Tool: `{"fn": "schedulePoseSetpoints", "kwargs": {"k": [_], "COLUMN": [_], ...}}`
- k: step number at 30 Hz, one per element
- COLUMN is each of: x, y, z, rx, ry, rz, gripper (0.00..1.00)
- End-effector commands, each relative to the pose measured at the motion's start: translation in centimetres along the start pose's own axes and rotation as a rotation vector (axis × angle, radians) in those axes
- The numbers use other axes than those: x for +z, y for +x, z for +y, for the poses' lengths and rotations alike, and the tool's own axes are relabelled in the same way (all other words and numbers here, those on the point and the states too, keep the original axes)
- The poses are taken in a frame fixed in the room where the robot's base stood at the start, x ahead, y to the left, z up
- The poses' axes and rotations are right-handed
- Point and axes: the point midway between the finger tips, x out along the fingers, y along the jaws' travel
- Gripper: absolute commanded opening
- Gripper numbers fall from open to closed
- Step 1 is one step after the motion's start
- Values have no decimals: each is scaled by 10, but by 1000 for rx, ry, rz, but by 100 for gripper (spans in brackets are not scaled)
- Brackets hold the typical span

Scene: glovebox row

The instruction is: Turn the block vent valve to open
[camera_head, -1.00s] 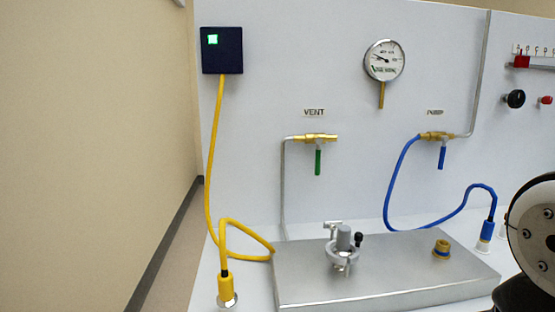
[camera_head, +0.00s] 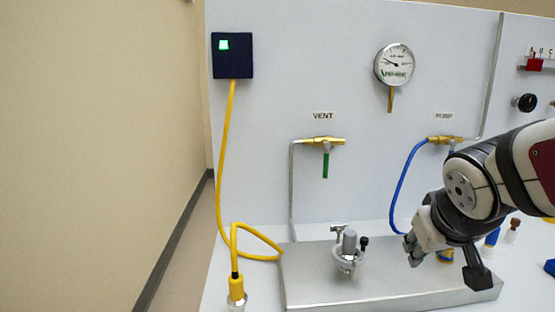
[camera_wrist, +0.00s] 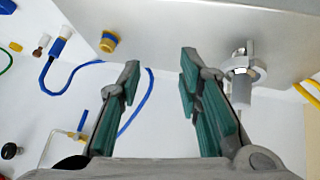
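The metal block (camera_head: 385,288) lies on the bench; its plate also fills the top of the wrist view (camera_wrist: 190,25). On it stands a clamped fitting (camera_head: 347,262) with a grey cylinder and a small black knob (camera_head: 364,241); the fitting shows at right in the wrist view (camera_wrist: 242,72). On the panel, the VENT valve (camera_head: 323,141) has a green handle (camera_head: 326,165) hanging straight down. I cannot tell which of these is the block vent valve. My gripper (camera_head: 411,250) is right of the fitting, above the block. In the wrist view its fingers (camera_wrist: 160,75) are apart and empty.
A brass port (camera_wrist: 109,41) is on the block, partly behind my gripper in the head view. The blue hose (camera_head: 403,185) hangs close behind my arm. A yellow cable (camera_head: 223,170) runs at left. A gauge (camera_head: 394,64) is on the panel.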

Motion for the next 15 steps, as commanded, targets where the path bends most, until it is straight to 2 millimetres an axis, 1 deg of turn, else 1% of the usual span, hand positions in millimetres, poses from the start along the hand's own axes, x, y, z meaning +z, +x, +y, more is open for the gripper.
{"fn": "schedulePoseSetpoints", "kwargs": {"k": [1, 2, 3, 5, 6, 9, 12, 15], "x": [-23, -37, -55, -80, -97, -132, -159, -178], "y": [9, 15, 22, 33, 39, 54, 67, 77], "z": [8, 10, 14, 17, 18, 17, 10, 1], "rx": [6, 7, 5, -6, -19, -68, -142, -238], "ry": [-10, -19, -31, -52, -64, -99, -130, -151], "rz": [52, 91, 144, 220, 272, 394, 510, 617], "gripper": [32, 32, 32, 32, 32, 32, 32, 32]}}
